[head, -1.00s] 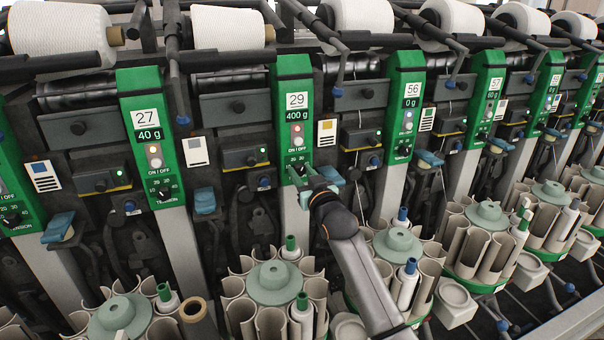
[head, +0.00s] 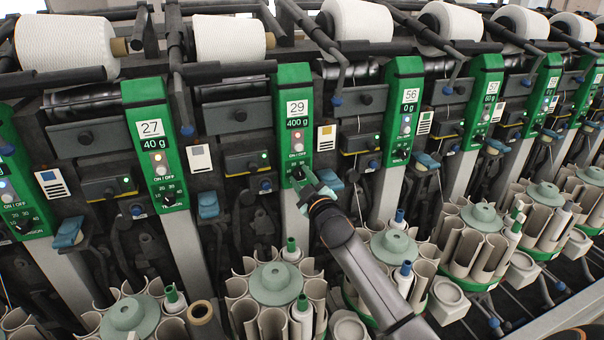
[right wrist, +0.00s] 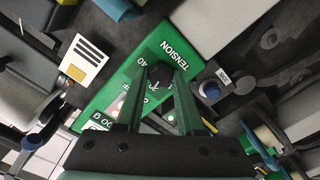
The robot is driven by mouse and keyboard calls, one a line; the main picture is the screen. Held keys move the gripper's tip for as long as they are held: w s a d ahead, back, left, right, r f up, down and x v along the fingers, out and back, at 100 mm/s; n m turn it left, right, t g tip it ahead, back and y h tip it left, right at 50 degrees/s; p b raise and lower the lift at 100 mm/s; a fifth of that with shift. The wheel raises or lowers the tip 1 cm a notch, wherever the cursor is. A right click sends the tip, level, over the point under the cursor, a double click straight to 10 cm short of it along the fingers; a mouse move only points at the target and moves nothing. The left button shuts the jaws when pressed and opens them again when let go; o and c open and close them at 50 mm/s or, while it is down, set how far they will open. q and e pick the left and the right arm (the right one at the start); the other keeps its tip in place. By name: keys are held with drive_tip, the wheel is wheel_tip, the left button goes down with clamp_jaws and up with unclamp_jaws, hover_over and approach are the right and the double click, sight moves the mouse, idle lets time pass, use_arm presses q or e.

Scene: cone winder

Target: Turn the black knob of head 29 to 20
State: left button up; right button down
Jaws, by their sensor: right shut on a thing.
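The green panel of head 29 (head: 297,122) is near the middle of the head view, with "400 g" on its display. Its black knob (head: 298,175) is low on the panel, partly hidden by my right gripper (head: 304,182), which comes from below right. In the right wrist view, the gripper (right wrist: 158,82) has its two fingers on either side of the black knob (right wrist: 157,86), shut on it. A white mark shows on the knob, and "TENSION" and "40" are printed beside it. The exact setting cannot be read. My left gripper is not in view.
Head 27's panel (head: 152,145) is to the left and head 56's panel (head: 404,105) to the right. Bobbin magazines (head: 276,278) stand below, close to my right arm. A blue lever (head: 330,180) is just right of the gripper.

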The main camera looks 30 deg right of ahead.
drive_tip(key=shift+n+p, duration=0.3)
drive_tip(key=shift+n, duration=0.8)
drive_tip(key=c, duration=0.5)
unclamp_jaws()
drive_tip(key=v, duration=1.2)
drive_tip(key=shift+s+b, duration=0.3)
drive_tip(key=shift+b, duration=0.05)
drive_tip(key=shift+f, duration=0.1)
